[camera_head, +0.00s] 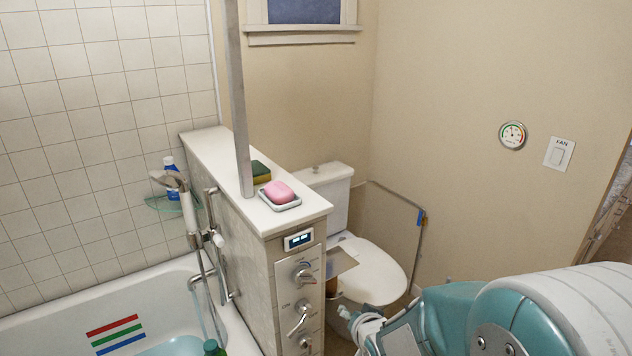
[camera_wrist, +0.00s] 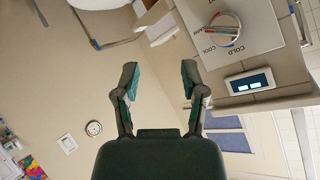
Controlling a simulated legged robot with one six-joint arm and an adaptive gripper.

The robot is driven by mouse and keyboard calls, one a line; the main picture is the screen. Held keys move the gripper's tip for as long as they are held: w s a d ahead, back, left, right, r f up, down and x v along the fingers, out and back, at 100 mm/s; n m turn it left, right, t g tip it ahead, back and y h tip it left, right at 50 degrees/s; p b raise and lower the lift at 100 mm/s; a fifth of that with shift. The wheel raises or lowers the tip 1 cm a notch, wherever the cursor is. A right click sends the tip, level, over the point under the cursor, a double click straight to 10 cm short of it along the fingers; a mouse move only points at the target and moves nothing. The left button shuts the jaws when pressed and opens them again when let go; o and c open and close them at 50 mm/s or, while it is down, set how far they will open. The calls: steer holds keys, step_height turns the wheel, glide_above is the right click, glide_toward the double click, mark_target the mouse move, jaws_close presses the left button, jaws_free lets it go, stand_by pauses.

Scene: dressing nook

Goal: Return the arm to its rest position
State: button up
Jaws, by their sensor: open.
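My arm is at the lower right of the head view, in teal and white, in front of the toilet and wall. In the wrist view my gripper (camera_wrist: 158,76) is open, its two dark fingers with teal pads apart and nothing between them. Beyond the fingers in that view is plain beige wall. The control panel with a knob (camera_wrist: 222,30) and a small display (camera_wrist: 250,82) lies to the right of the fingers. The gripper's fingertips are hard to make out in the head view.
A half wall (camera_head: 215,165) carries a pink soap (camera_head: 279,192) on a dish and a sponge (camera_head: 261,171); a metal post (camera_head: 238,110) rises from it. The toilet (camera_head: 368,272) stands right of it, the bathtub (camera_head: 60,312) left. A gauge (camera_head: 512,135) and fan switch (camera_head: 559,153) are on the wall.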

steer(key=s+d+r+n+g+h, duration=0.1)
steer(key=s+r, duration=0.3)
steer(key=s, duration=0.4)
steer(key=s+d+r+n+g, duration=0.1)
steer(key=s+d+r+g, duration=0.2)
steer(key=s, duration=0.4)
steer(key=s+d+r+n+g+h, duration=0.1)
steer(key=s+d+r, duration=0.2)
steer(key=s+r, duration=0.4)
steer(key=shift+s+d+g+h, duration=0.15)
steer(key=shift+s+g+h, duration=0.2)
steer(key=shift+s, duration=0.45)
steer(key=shift+r, duration=0.1)
